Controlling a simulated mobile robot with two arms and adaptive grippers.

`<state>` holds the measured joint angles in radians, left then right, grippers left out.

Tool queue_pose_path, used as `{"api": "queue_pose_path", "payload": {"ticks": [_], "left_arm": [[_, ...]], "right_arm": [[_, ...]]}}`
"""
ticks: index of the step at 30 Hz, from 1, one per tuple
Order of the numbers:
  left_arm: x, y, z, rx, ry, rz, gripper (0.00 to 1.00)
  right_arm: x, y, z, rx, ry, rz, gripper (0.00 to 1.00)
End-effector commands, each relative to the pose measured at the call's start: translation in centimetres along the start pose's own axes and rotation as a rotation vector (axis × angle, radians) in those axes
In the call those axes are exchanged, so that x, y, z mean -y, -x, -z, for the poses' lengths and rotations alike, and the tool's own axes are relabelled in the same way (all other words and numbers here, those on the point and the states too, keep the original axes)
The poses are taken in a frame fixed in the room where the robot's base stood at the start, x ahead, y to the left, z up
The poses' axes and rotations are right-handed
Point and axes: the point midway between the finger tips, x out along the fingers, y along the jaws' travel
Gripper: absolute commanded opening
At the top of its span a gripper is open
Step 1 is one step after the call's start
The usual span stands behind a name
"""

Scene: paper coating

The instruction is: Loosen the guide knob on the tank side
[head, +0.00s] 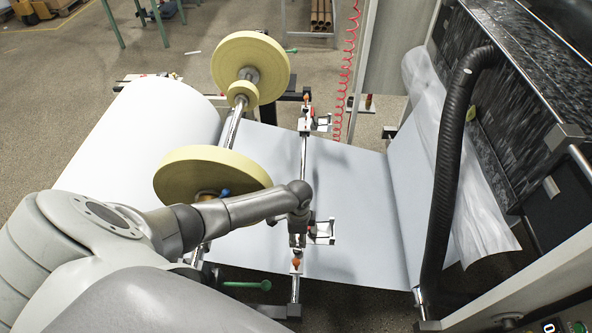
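A small orange knob (296,262) sits on the near end of the thin guide bar (303,160) that crosses the paper web. Another orange knob (306,97) is at the far end of the bar. The frames do not show which one is on the tank side. My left arm reaches in from the left. My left gripper (297,241) points down just above the near knob. Its fingers are too small to tell whether they are open or touch the knob. My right gripper is not in view.
A large white paper roll (150,135) lies at left. Yellow discs (250,62) sit on a metal shaft beside the bar. Small metal brackets (322,231) stand close to my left gripper. A green-handled lever (247,285) is at the near edge. A black hose (447,170) rises at right.

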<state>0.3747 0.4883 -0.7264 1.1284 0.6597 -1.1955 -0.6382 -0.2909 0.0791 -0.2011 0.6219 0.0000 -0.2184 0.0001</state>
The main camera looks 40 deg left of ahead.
Motion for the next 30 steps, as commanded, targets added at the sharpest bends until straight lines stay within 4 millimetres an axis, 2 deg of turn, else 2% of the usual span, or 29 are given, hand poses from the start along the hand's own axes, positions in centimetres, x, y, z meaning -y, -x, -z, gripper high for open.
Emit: {"api": "queue_pose_path", "payload": {"ticks": [1,3,6,10,15,17,24,30], "left_arm": [[0.0,-0.7,0.0,0.0,0.001,0.0,0.37],[0.0,-1.4,0.0,0.001,0.001,0.001,0.37],[0.1,-2.5,-0.1,0.001,0.001,0.001,0.37],[0.1,-4.1,-0.1,0.001,0.001,0.001,0.37],[0.1,-6.0,-0.1,0.001,0.001,0.001,0.37],[0.1,-6.7,-0.1,0.001,0.001,0.001,0.37],[0.1,-9.3,-0.1,0.0,0.001,0.002,0.37],[0.1,-10.1,-0.1,0.0,0.001,0.002,0.37]], "right_arm": [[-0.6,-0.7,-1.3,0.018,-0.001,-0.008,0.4],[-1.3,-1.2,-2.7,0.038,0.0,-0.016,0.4],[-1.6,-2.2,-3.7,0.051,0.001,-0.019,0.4],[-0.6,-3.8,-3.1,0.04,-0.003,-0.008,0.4],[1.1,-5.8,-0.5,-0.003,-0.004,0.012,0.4],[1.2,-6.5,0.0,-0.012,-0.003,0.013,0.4],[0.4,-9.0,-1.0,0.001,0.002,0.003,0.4],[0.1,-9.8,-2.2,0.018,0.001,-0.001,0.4]]}}
